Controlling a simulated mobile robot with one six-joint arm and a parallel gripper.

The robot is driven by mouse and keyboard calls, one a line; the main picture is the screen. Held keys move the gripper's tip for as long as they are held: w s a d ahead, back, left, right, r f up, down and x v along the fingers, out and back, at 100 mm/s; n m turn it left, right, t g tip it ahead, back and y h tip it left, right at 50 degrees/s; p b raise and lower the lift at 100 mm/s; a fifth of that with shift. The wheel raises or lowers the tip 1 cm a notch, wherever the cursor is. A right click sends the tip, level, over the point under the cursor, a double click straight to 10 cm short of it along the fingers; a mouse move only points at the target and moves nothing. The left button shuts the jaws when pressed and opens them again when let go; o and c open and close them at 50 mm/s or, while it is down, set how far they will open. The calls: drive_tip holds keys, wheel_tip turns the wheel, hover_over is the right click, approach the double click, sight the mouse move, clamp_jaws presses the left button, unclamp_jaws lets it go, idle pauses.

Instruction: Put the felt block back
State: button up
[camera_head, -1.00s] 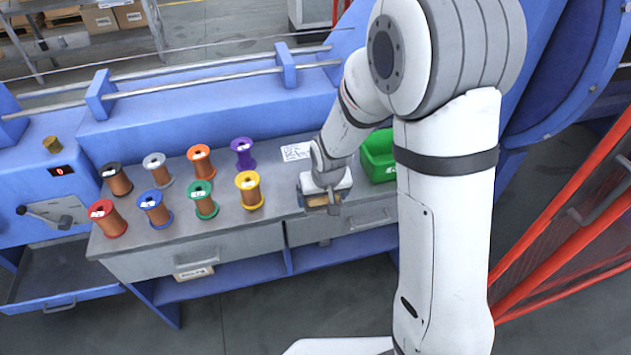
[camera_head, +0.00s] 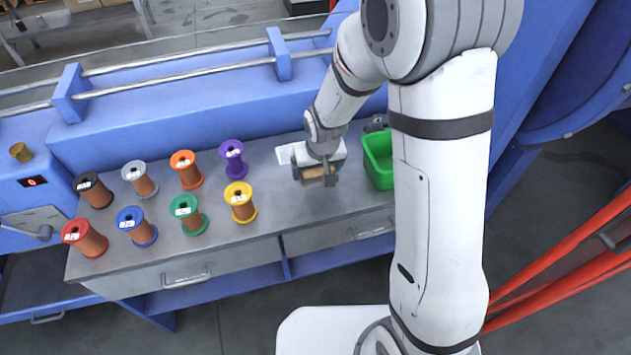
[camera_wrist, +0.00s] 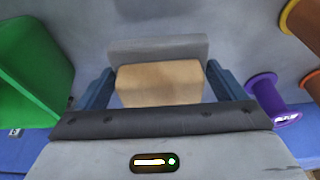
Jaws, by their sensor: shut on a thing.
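My gripper (camera_head: 314,174) is above the grey worktop (camera_head: 270,215), at the right part of the bench. It is shut on a tan block, the felt block (camera_head: 319,171), which shows between the fingers in the wrist view (camera_wrist: 160,84). A flat grey slab (camera_wrist: 158,47) shows just beyond the tan face in the wrist view; I cannot tell whether it is part of the block. The gap between block and worktop is hard to judge.
A green bin (camera_head: 378,170) stands close to the right of my gripper. Several coloured spools, the nearest yellow (camera_head: 240,203) and purple (camera_head: 234,160), stand to the left. A blue ledge (camera_head: 190,120) rises behind.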

sight(315, 192)
drive_tip(key=shift+s+a+f, duration=0.1)
drive_tip(key=shift+a+f, duration=0.05)
drive_tip(key=shift+f, duration=1.2)
drive_tip(key=shift+s+a+f, duration=0.1)
drive_tip(key=shift+f, duration=1.25)
drive_tip(key=shift+b, duration=0.3)
drive_tip(key=shift+f, duration=0.25)
drive_tip(key=o, duration=0.7)
drive_tip(key=shift+r, duration=0.15)
